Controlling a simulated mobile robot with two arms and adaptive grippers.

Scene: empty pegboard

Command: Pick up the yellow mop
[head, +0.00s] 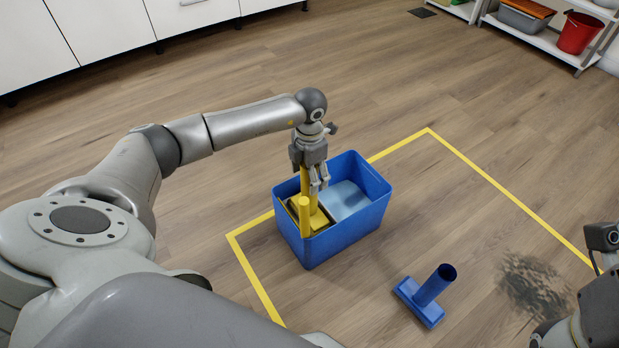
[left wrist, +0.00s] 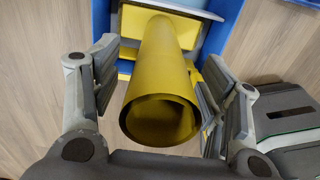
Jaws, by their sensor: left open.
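The yellow mop (head: 305,215) stands in the left part of a blue bin (head: 345,232), its handle pointing up. My left gripper (head: 318,185) is above the bin with fingers pointing down, beside the mop's handle and partly hiding it. In the left wrist view, the hollow yellow handle (left wrist: 160,80) rises between the two spread fingers of the left gripper (left wrist: 155,90), with a visible gap on the left side. The gap on the right side is narrower, and contact there cannot be told. Only part of my right arm shows at the right edge; its fingers do not show.
A light blue item (head: 345,200) lies in the bin's right part. A blue brush-like tool (head: 425,295) with an upright tube stands on the floor nearby. Yellow tape (head: 505,190) marks the floor, with a dark stain (head: 535,285) inside. White cabinets (head: 100,30) and shelves (head: 550,42) stand at the back.

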